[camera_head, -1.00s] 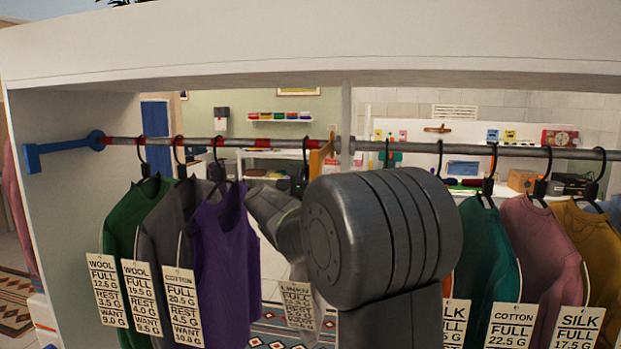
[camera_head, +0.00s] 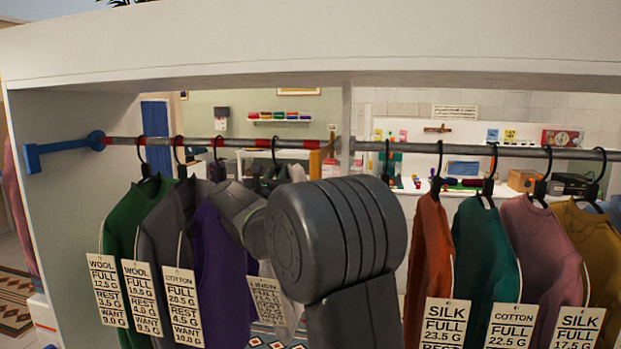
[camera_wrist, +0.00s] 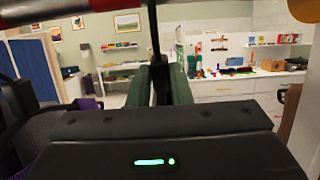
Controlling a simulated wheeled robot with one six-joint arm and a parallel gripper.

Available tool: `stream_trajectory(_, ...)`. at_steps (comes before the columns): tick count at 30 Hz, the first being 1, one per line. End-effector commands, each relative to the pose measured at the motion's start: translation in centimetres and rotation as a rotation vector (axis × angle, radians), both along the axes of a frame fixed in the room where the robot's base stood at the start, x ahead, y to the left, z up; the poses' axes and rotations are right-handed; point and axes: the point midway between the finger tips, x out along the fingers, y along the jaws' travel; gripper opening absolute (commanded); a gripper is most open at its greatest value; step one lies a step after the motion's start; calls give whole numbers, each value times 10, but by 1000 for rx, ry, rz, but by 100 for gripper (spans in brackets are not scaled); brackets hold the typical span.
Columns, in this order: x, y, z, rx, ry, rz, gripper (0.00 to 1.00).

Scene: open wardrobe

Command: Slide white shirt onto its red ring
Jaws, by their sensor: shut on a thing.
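The white shirt (camera_head: 288,308) hangs mostly hidden behind my arm in the head view. Its linen tag (camera_head: 267,302) shows below my arm. Its black hanger hook (camera_head: 275,150) is over the rail, right of the purple shirt. In the wrist view, my gripper (camera_wrist: 159,84) has its green fingers shut on the dark hanger stem (camera_wrist: 154,38). The rail's left part has red bands, one red band (camera_head: 257,143) being just left of that hook. I cannot tell whether the hook sits exactly on a band.
Purple (camera_head: 222,248), grey (camera_head: 168,222) and green (camera_head: 125,215) shirts hang to the left. An orange shirt (camera_head: 428,255) and several others hang right of the divider (camera_head: 346,120). A yellow-brown marker (camera_head: 315,160) stands beside the rail, right of the white shirt's hook.

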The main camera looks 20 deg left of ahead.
Motion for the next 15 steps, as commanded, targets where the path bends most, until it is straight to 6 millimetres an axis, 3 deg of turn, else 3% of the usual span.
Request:
stream_trajectory(11, -7, 30, 0, -1, 0, 1, 2)
stream_trajectory(12, -6, 28, 0, -2, 0, -1, 26)
stream_trajectory(15, -6, 28, 0, -2, 0, -1, 43)
